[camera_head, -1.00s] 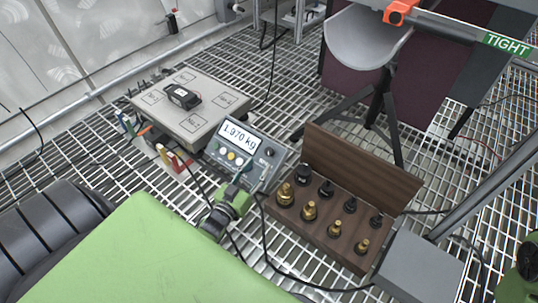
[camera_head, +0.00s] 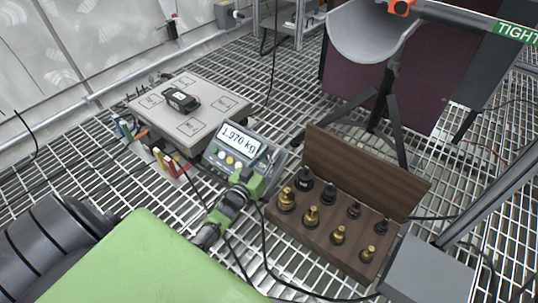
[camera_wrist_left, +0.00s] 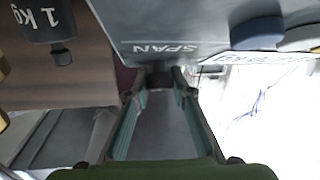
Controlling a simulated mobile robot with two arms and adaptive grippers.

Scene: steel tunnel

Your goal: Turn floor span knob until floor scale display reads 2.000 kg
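The floor scale console (camera_head: 272,157) is grey and tilted, and its display (camera_head: 238,137) reads 1.970 kg. My left gripper (camera_head: 262,172) is at the console's lower right corner in the head view. In the left wrist view, its two fingers (camera_wrist_left: 160,82) point at the panel beside the upside-down SPAN label (camera_wrist_left: 165,48). The dark span knob (camera_wrist_left: 160,77) shows between the fingertips, with hardly any gap beside it. Whether the fingers press on it is unclear. In the head view the gripper hides the knob. My right gripper is out of view.
The scale platform (camera_head: 215,108) carries a small black device (camera_head: 181,100). A wooden box (camera_head: 325,235) of brass and black weights stands close right of my left gripper. Cables lie on the grating floor. A tripod (camera_head: 385,105) stands behind.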

